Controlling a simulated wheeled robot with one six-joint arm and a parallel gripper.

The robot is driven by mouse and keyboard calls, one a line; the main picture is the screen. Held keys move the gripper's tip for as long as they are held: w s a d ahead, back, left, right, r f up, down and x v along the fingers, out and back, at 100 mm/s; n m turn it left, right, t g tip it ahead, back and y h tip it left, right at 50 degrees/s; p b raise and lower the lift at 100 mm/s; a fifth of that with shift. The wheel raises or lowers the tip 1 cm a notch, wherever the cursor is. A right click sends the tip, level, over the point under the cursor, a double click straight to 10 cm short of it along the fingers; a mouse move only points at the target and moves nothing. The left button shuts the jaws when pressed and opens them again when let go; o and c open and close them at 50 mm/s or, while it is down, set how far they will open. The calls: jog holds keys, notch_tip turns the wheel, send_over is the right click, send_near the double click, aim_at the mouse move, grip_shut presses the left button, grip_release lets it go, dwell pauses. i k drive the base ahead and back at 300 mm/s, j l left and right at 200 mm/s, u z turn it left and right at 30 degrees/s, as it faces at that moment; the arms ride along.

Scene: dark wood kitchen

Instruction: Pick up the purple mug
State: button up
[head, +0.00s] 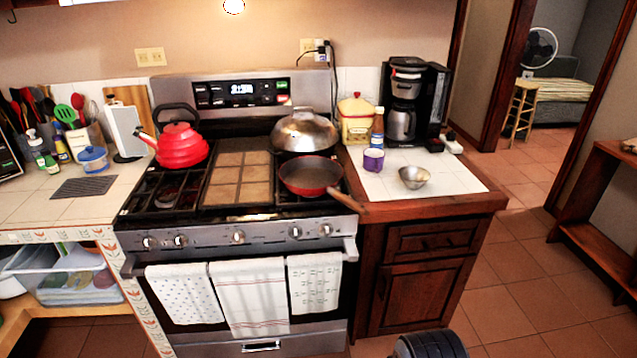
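The purple mug (373,162) stands upright on the white tiled counter (448,178) to the right of the stove. Its inside looks pale, and its handle cannot be made out. A small metal bowl (414,178) sits to its right and a little nearer, apart from it. A brown bottle (377,131) stands just behind the mug. My gripper is not in view. A dark rounded part at the bottom edge looks like part of my arm.
A red pan (311,176) on the stove points its wooden handle (348,202) toward the counter's front left. A coffee maker (407,105) and a yellow canister (356,121) stand behind the mug. The counter's front right is clear. Open tiled floor (520,270) lies right of the cabinet.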

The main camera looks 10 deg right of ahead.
aim_at(373, 161)
jog(key=i+l+u, duration=0.4)
jog(key=i+l, duration=1)
jog(key=i, duration=0.05)
